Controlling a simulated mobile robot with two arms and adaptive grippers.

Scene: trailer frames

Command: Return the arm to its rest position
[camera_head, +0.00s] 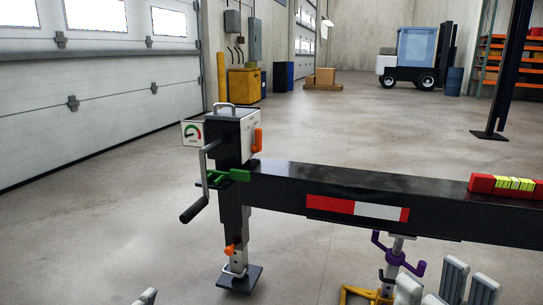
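My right gripper (431,287) shows at the bottom edge, right of centre. Its pale grey fingers stand apart with nothing seen between them, in front of and below the trailer beam. Only a small pale tip of my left gripper (146,297) shows at the bottom edge, left of the jack foot; the rest is out of frame. The black trailer beam (270,187) runs from the centre to the right edge. At its left end stands a jack (236,130) with a crank handle (198,205) and a flat foot plate (240,278).
A green latch (228,177) and a gauge (192,133) sit by the jack. A red and yellow level (515,186) lies on the beam. A purple-handled screw (398,256) on a yellow stand (362,296) is under it. The floor at left is clear; a forklift (415,60) stands far back.

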